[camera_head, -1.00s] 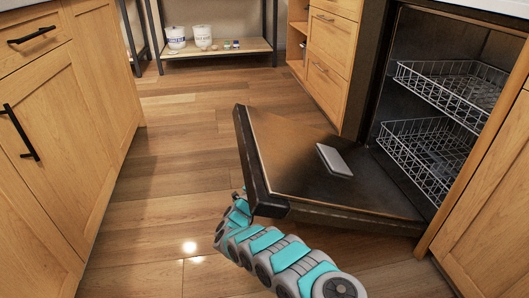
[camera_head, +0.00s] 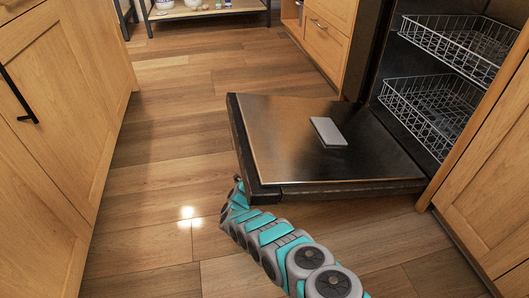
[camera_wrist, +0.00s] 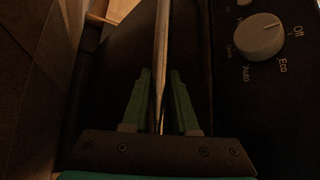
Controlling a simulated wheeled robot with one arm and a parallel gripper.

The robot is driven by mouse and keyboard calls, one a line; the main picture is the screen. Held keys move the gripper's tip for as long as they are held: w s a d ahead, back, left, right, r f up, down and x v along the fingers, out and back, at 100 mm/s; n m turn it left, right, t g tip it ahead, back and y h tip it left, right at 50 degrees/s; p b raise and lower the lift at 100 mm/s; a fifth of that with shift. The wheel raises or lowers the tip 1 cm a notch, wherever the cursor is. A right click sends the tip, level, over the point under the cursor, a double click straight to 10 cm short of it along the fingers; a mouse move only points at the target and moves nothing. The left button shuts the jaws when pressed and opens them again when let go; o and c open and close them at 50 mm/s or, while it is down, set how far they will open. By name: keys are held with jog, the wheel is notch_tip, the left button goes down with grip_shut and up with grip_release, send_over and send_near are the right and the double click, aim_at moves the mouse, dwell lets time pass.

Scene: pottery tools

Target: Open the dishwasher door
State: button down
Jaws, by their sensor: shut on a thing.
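The dishwasher door (camera_head: 270,135) is folded down, close to level, at the right of the head view. A grey rectangular piece (camera_head: 328,132) is on its inner face. The dishwasher's dark interior behind it holds two wire racks (camera_head: 425,112). My arm reaches under the door's near left corner, and the door hides my gripper there. In the wrist view, the green fingers of my gripper (camera_wrist: 160,98) are shut around a long metal bar, the door handle (camera_wrist: 161,45). A round control knob (camera_wrist: 258,36) marked Off, Eco and Auto is on the panel at right.
Wooden cabinets (camera_head: 50,130) line the left side. A wooden drawer unit (camera_head: 325,35) stands beyond the dishwasher, and another cabinet (camera_head: 490,190) is nearer at right. The plank floor (camera_head: 165,130) between is clear. A low shelf (camera_head: 205,10) stands at the back.

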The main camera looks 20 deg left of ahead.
jog(key=shift+w+d, duration=0.25)
jog(key=shift+d, duration=0.15)
jog(key=c, duration=1)
grip_release()
jog(key=shift+d, duration=0.1)
jog(key=o, duration=0.3)
jog(key=shift+a, duration=0.2)
jog(key=shift+s, duration=0.1)
jog(key=shift+s+a+f, duration=0.1)
jog(key=shift+s+a, duration=0.05)
jog(key=shift+s, duration=0.2)
jog(key=v, duration=0.7)
jog(key=shift+p, duration=0.3)
